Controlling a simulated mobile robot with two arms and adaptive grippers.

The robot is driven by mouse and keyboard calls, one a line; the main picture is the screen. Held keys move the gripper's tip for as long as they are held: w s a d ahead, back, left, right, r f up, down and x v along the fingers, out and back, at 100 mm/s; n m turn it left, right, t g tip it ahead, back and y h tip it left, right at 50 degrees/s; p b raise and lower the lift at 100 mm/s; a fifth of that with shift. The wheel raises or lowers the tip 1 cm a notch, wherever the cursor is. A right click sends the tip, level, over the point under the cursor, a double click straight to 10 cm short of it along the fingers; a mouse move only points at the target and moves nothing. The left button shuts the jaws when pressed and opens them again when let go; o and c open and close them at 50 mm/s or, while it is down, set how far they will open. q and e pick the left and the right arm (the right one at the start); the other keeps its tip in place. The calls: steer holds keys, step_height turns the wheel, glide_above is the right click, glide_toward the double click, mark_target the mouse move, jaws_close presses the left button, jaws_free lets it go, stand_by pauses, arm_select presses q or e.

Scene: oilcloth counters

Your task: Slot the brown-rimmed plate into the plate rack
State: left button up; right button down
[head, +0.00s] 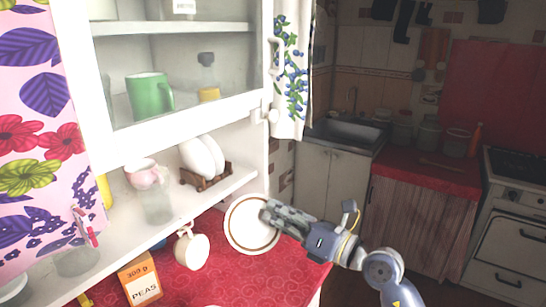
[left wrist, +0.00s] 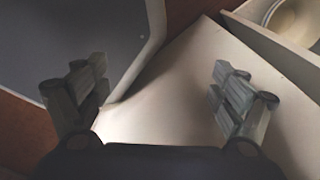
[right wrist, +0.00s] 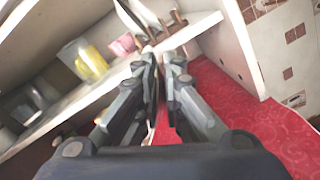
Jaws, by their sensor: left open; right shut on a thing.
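The brown-rimmed plate (head: 246,230) is tilted up with its face showing in the head view, above the red counter. My right gripper (head: 270,212) is shut on its right edge. In the right wrist view the fingers of the right gripper (right wrist: 160,75) are close together; the plate is hard to make out there. The brown wooden plate rack (head: 212,178) stands on the white shelf, up and left of the held plate, with white plates (head: 202,157) upright in it. My left gripper (left wrist: 160,98) is open and empty in the left wrist view, and out of the head view.
A cream mug (head: 194,250) hangs or stands left of the plate, below the shelf (head: 200,205). A peas box (head: 139,280) is on the red counter (head: 225,285). A glass jar (head: 157,204) stands left of the rack. The glazed cabinet overhangs the shelf.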

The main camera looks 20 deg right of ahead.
steer(key=w+d+r+n+t+h+b, duration=0.1)
steer(key=w+r+n+t, duration=0.3)
steer(key=r, duration=0.9)
steer(key=shift+w+d+r+n+h+b, duration=0.2)
steer(key=shift+w+d+n+h+b, duration=0.2)
steer(key=shift+w+n+h+b, duration=0.4)
steer(key=shift+s+t+y, duration=0.15)
steer(key=shift+t+y, duration=0.15)
steer(key=w+a+f, duration=0.1)
steer(key=w+a, duration=0.3)
steer(key=w, duration=0.2)
steer(key=w+a+f+b, duration=0.1)
steer(key=w+a, duration=0.3)
steer(key=w, duration=0.2)
steer(key=shift+w+f, duration=0.25)
steer(key=shift+f, duration=0.05)
steer(key=shift+a, duration=0.1)
